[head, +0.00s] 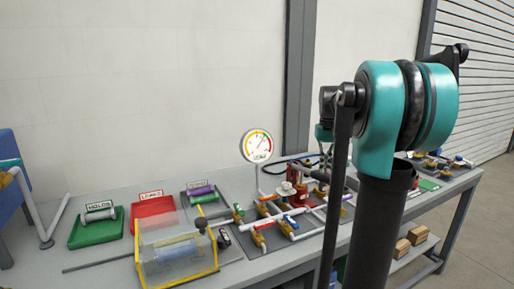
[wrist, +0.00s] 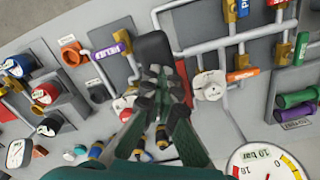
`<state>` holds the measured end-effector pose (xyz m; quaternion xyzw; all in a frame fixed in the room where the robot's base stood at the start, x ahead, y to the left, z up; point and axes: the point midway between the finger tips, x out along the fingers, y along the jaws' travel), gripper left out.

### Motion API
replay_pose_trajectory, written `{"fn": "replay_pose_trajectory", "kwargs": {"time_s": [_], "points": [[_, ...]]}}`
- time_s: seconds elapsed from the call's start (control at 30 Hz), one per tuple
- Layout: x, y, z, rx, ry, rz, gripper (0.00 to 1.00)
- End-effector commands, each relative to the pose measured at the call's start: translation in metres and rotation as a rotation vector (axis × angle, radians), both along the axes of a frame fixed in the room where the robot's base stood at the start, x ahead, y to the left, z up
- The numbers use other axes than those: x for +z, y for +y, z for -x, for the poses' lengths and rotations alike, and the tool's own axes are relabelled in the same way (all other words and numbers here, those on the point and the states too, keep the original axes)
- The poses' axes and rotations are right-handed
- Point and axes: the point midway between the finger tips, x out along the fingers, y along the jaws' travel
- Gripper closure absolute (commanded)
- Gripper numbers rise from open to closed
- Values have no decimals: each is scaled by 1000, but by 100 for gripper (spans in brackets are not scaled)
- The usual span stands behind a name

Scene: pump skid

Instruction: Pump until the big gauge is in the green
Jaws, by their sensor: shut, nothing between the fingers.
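The big round gauge (head: 257,146) stands on a thin post at the back of the bench, with a white face and a coloured rim. Its needle seems to point up and right, but the exact reading is too small to tell. Part of its face, marked 10 bar, shows in the wrist view (wrist: 265,162). A red pump body (head: 299,190) stands right of the gauge, partly hidden by my arm. My gripper (wrist: 165,85) is shut and empty in the wrist view, over the bench fittings.
A green tray (head: 72,239) and a red tray (head: 153,206) are on the left of the bench. A clear box with yellow edges (head: 215,262) stands in front. Pipes and coloured valves crowd the middle. A white round knob (wrist: 210,86) is right of my fingers.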

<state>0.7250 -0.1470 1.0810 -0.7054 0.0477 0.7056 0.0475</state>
Motion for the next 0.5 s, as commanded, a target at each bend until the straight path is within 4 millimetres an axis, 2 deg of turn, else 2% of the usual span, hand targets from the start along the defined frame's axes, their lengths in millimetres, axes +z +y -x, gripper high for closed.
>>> {"fn": "replay_pose_trajectory", "kwargs": {"time_s": [0.17,0.37,0.5], "points": [[-15,0,-1,0,-1,-1,100],[-12,0,-1,0,-1,-1,100],[1,0,0,0,-1,0,100]]}}
